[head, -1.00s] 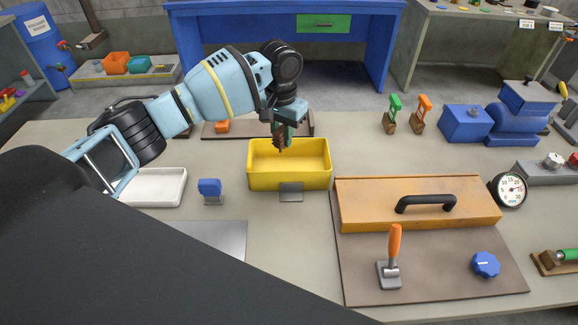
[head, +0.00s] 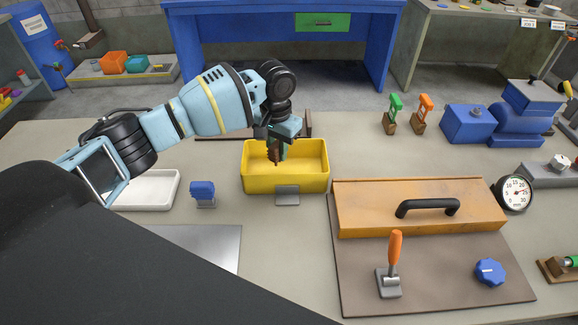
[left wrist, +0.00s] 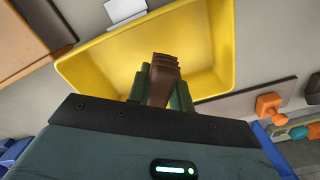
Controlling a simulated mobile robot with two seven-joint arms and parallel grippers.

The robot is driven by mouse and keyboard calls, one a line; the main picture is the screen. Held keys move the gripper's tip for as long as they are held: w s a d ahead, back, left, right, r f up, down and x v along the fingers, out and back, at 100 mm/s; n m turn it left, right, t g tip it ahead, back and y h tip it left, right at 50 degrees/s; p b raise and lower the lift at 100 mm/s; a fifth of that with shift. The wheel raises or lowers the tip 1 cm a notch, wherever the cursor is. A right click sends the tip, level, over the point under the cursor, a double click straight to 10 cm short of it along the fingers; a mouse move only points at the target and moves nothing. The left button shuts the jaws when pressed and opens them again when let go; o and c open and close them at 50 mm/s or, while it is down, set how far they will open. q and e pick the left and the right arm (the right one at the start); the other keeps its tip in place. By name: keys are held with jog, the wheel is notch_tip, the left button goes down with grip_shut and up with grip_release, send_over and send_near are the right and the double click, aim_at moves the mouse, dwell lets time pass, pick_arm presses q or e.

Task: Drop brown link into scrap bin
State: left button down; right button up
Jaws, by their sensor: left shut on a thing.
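The brown link (head: 275,157) is held in my left gripper (head: 277,148), which is shut on it. It also shows in the left wrist view (left wrist: 163,78), between the green fingers. The yellow scrap bin (head: 310,181) stands on the bench below, with the gripper pointing down over its opening. The link hangs over the bin's inside in both views; its exact height above the bin floor is hard to tell. The bin's yellow wall shows around the fingers in the left wrist view (left wrist: 222,50). My right gripper is not in view.
A white tray (head: 150,190) and a blue-topped stand (head: 203,193) are left of the bin. An orange press lid with a black handle (head: 370,208) lies to its right, with an orange lever (head: 395,252) in front. Green and orange clamps stand behind.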

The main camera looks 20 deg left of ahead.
pick_arm(q)
jog(key=shift+f, duration=0.5)
jog(key=shift+r, duration=0.1)
jog(key=c, duration=1.2)
grip_release()
jog(key=shift+o, duration=0.2)
jog(key=shift+r, duration=3.9)
